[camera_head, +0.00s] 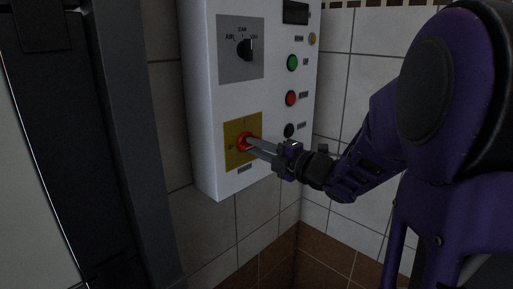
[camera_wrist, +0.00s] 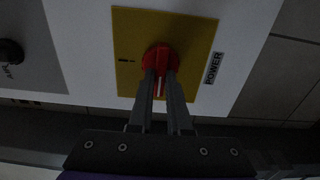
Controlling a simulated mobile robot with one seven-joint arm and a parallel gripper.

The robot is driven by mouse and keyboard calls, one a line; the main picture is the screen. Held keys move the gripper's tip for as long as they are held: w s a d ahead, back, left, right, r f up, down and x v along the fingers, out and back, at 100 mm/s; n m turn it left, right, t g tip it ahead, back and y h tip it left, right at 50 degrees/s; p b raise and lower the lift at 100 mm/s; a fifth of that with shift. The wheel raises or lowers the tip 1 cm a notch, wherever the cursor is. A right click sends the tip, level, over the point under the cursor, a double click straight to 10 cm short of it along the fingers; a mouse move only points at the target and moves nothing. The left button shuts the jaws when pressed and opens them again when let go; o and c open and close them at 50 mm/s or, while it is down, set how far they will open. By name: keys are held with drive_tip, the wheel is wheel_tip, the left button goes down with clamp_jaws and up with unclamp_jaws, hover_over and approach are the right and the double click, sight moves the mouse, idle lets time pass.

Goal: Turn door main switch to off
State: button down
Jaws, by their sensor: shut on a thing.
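The main switch is a red rotary knob (camera_head: 243,141) on a yellow plate (camera_head: 232,157) low on a white control box. In the wrist view the red knob (camera_wrist: 161,58) sits on the yellow plate (camera_wrist: 195,32), beside a "POWER" label (camera_wrist: 214,68). My gripper (camera_head: 250,142) reaches in from the right. Its two fingers are shut on the knob, one on each side, as the wrist view also shows (camera_wrist: 160,75). A pale line on the knob shows between the fingers. The fingers hide part of the knob, and I cannot read its off mark.
Above on the white box (camera_head: 215,100) are a black selector knob (camera_head: 245,48), a green button (camera_head: 292,63), a red button (camera_head: 291,98) and a dark button (camera_head: 289,130). Tiled walls (camera_head: 335,85) stand behind. A dark frame (camera_head: 135,130) rises at left.

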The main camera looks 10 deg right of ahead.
drive_tip(key=c, duration=0.9)
unclamp_jaws()
drive_tip(key=shift+o, duration=0.2)
drive_tip(key=v, duration=0.7)
drive_tip(key=shift+s+d, duration=0.15)
drive_tip(key=shift+s, duration=0.15)
